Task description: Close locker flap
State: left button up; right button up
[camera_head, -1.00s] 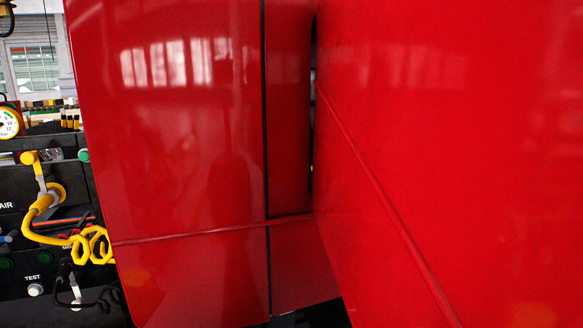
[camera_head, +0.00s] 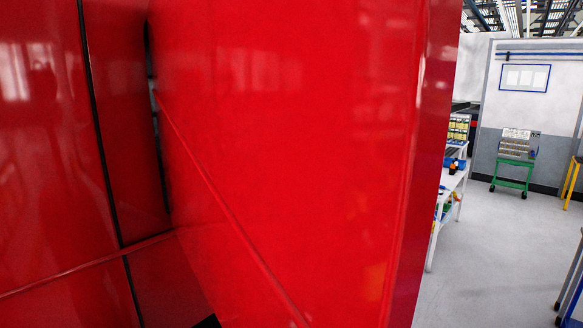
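A large glossy red panel (camera_head: 290,150), which looks like the locker flap, fills the middle of the head view. It stands upright and juts toward me at an angle from a dark vertical gap (camera_head: 157,110). A raised crease runs diagonally down it, and its free edge (camera_head: 432,150) is at the right. To its left is a red locker wall (camera_head: 45,150) with a thin dark vertical seam and a low horizontal ridge. The flap stands open from this wall. Neither of my grippers is in view.
Right of the flap is open grey floor (camera_head: 480,270). A white shelf table (camera_head: 445,205) with small items stands beyond the flap's edge. A green cart (camera_head: 513,172) stands by the back wall. A yellow frame (camera_head: 571,182) is at the far right.

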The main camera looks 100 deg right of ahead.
aim_at(302, 143)
jog(key=z, duration=4.55)
